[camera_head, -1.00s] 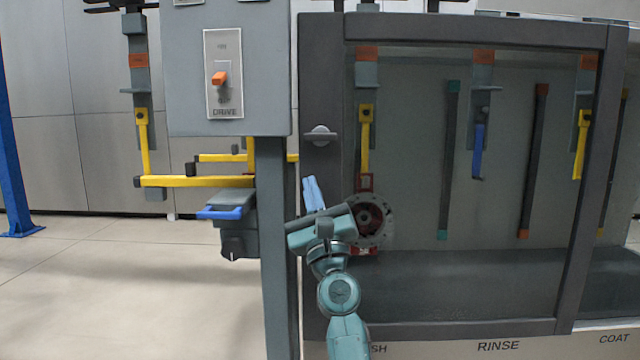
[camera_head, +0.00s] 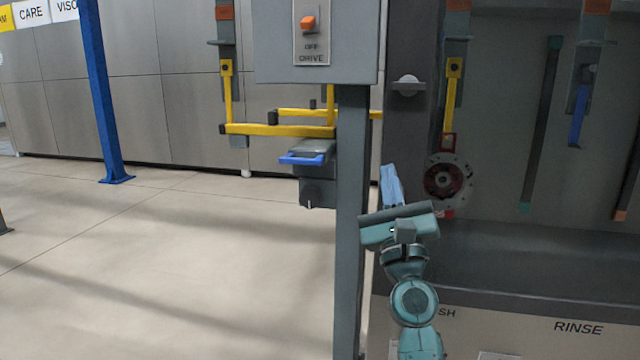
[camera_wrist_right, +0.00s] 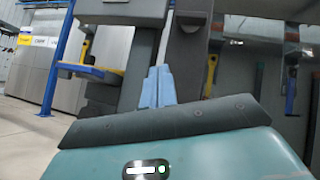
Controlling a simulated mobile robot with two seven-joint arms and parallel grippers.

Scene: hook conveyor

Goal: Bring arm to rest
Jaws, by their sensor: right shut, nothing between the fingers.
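My right gripper (camera_head: 390,178) shows in the head view at the lower middle, in front of the conveyor housing's left frame post. Its light blue fingers are together and empty, pointing up. In the right wrist view the fingers (camera_wrist_right: 158,88) also stand closed with nothing between them. The teal right arm (camera_head: 414,300) comes up from the bottom edge below it. My left gripper does not show in any view.
A grey post carries the DRIVE switch box (camera_head: 312,62), just left of my right gripper. Yellow bars (camera_head: 280,130) and a blue-handled grey unit (camera_head: 305,158) sit beside it. A round red-centred part (camera_head: 448,182) hangs in the housing. Open floor lies left.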

